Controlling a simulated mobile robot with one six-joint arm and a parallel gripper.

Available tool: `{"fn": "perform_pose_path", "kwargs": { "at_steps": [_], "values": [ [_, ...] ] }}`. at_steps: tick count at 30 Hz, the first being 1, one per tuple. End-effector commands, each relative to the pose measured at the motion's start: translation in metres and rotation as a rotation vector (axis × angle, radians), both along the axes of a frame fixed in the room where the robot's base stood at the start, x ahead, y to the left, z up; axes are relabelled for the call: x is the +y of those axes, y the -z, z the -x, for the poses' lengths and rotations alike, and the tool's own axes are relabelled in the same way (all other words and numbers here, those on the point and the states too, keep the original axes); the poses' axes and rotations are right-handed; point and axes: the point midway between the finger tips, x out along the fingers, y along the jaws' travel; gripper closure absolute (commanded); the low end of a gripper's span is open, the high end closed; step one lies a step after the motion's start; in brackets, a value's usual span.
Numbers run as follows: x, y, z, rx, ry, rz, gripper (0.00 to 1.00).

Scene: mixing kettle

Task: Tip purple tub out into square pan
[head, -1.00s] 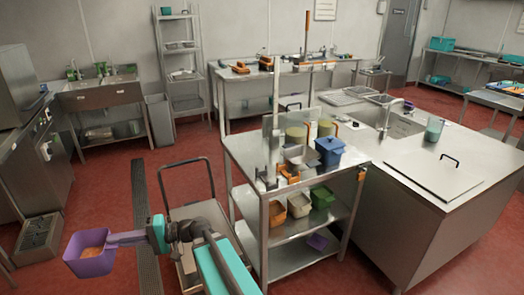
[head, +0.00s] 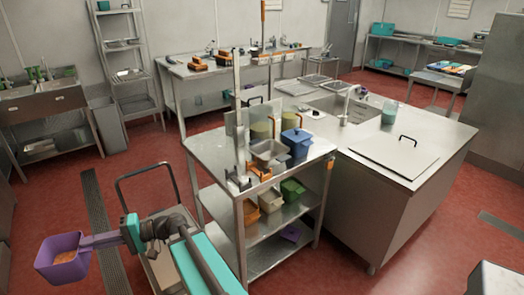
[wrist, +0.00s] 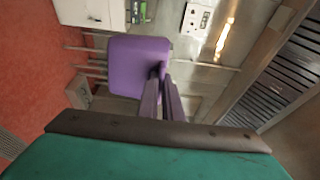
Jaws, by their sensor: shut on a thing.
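The purple tub (head: 62,262) is at the lower left of the head view, held out over the floor, roughly upright with its open top up. Orange contents show inside it. My gripper (head: 88,242) is shut on the tub at its right side. In the wrist view the tub (wrist: 136,62) is beyond the two narrow fingers (wrist: 163,92), and its contents are hidden there. A square-looking metal pan (head: 268,152) sits on the top of the steel cart, well to the right of the tub; its inside is hardly visible.
The steel cart (head: 205,150) also bears a blue lidded bin (head: 297,145) and yellowish-green containers, with tubs on its lower shelf. A hand trolley (head: 148,187) stands between the tub and the cart. A steel counter (head: 425,140) adjoins on the right.

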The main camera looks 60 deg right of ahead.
Motion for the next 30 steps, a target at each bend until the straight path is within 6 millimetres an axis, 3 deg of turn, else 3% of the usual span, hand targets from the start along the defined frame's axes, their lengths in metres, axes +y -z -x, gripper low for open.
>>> {"fn": "perform_pose_path", "kwargs": {
  "at_steps": [8, 13, 21, 30],
  "values": [
    [-0.015, 0.001, -0.006, -0.002, 0.028, -0.001, 1.0],
    [-0.053, 0.003, -0.019, -0.004, 0.102, -0.002, 1.0],
    [-0.159, 0.0, -0.039, -0.009, 0.3, -0.004, 1.0],
    [-0.289, -0.013, -0.038, -0.012, 0.536, -0.007, 1.0]
  ]
}}
